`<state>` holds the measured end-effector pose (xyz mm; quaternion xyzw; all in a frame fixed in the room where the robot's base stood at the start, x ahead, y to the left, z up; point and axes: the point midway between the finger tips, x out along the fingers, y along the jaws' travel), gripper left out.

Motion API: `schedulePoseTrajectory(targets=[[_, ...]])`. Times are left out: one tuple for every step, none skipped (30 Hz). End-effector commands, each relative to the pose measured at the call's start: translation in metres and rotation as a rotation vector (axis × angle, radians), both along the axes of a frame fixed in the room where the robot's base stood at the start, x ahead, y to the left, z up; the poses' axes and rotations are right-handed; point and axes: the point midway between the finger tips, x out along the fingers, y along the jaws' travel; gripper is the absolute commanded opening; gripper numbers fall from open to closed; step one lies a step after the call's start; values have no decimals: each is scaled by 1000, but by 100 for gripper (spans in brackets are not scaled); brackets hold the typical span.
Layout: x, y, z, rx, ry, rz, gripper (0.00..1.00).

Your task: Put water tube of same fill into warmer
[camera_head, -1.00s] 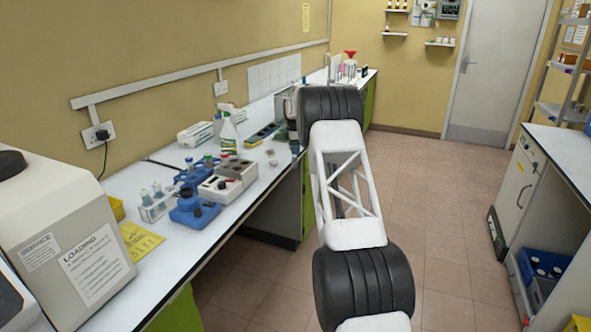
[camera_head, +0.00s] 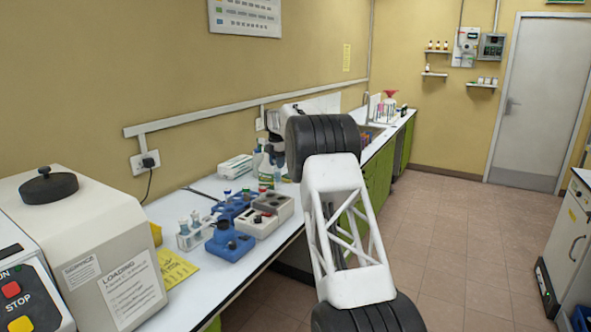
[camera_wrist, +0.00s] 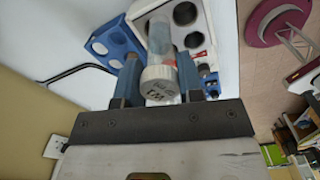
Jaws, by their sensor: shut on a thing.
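My gripper (camera_wrist: 160,84) is shut on a clear tube (camera_wrist: 160,38) with a white, marked cap (camera_wrist: 159,82). The tube points away from the wrist camera, over the white block. In the head view my arm mostly hides the gripper. The white block (camera_head: 285,204) has dark round holes and may be the warmer. A blue block (camera_head: 229,243) with dark wells stands in front of it, and a blue rack (camera_head: 226,211) with tubes stands behind. A small clear rack (camera_head: 188,240) at the left holds pale-blue-filled tubes. The held tube's fill level is unclear.
A large beige machine (camera_head: 105,235) stands at the near left of the bench, beside a yellow sheet (camera_head: 174,267). A spray bottle (camera_head: 258,158) and a white-green box (camera_head: 235,167) stand farther back. The floor (camera_head: 450,240) to the right is clear.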

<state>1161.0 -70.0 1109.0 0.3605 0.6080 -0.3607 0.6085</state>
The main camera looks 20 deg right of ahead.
Motion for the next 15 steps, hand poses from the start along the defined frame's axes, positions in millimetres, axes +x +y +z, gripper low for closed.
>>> schedulePoseTrajectory(targets=[[-1, 11, 4, 0, 0, 21, 9], [-1, 16, 6, 0, 1, 32, 9], [-2, 21, 8, 0, 1, 43, 9], [-2, 24, 10, 0, 1, 49, 9], [-2, 26, 11, 0, 1, 55, 9], [-3, 29, 13, 0, 1, 62, 9], [-3, 31, 13, 0, 2, 66, 9], [-3, 32, 14, 0, 2, 69, 9], [-3, 33, 15, 0, 2, 72, 9], [-3, 33, 15, 0, 2, 73, 9], [-4, 34, 15, 0, 2, 73, 9], [-4, 34, 15, 0, 2, 74, 9], [-4, 34, 15, 0, 2, 73, 9], [-3, 34, 15, 0, 1, 73, 9], [-3, 34, 15, 0, 1, 73, 9]])
